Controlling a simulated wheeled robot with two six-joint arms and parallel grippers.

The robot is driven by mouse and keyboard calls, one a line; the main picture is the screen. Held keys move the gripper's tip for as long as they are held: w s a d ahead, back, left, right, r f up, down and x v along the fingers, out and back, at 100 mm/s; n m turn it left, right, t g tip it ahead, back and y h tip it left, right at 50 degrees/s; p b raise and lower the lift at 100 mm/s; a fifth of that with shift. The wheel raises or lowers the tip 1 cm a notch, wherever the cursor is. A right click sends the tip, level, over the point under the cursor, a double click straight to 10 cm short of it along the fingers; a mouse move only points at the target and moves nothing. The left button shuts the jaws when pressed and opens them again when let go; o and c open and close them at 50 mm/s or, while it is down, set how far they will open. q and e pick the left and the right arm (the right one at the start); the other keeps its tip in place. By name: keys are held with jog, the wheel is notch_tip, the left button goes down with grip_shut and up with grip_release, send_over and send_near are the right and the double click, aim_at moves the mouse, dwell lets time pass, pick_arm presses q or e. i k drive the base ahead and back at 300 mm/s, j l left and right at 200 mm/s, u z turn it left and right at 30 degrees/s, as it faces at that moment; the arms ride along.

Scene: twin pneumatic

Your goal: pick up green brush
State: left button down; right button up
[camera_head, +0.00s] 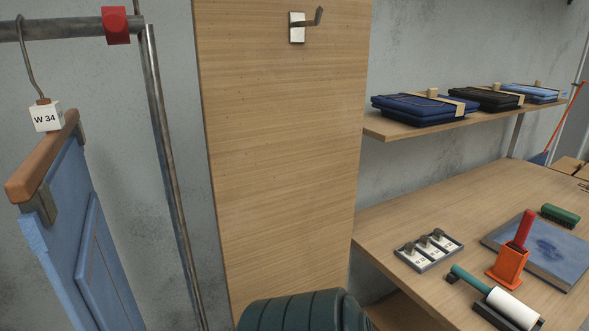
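The green brush (561,214) lies on the wooden table at the far right of the head view. It has a green back and dark bristles below. It sits beside the far edge of a blue board or folded cloth (540,251). Neither of my grippers shows in this view, and nothing is seen touching the brush.
On the table (445,205) are an orange holder (508,266) with a red-handled item, a teal-handled roller (512,306) and a small tray (428,252). Folded jeans (424,107) lie on a shelf above. A dark green ribbed shape (295,312) is at the bottom.

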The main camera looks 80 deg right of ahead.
aim_at(558, 215)
jog(key=z, duration=4.3)
jog(key=i+l+u, duration=0.15)
jog(key=u, duration=0.3)
jog(key=i+l+u, duration=0.15)
jog(key=u, duration=0.35)
jog(key=l+u, duration=0.45)
jog(key=i+j, duration=0.05)
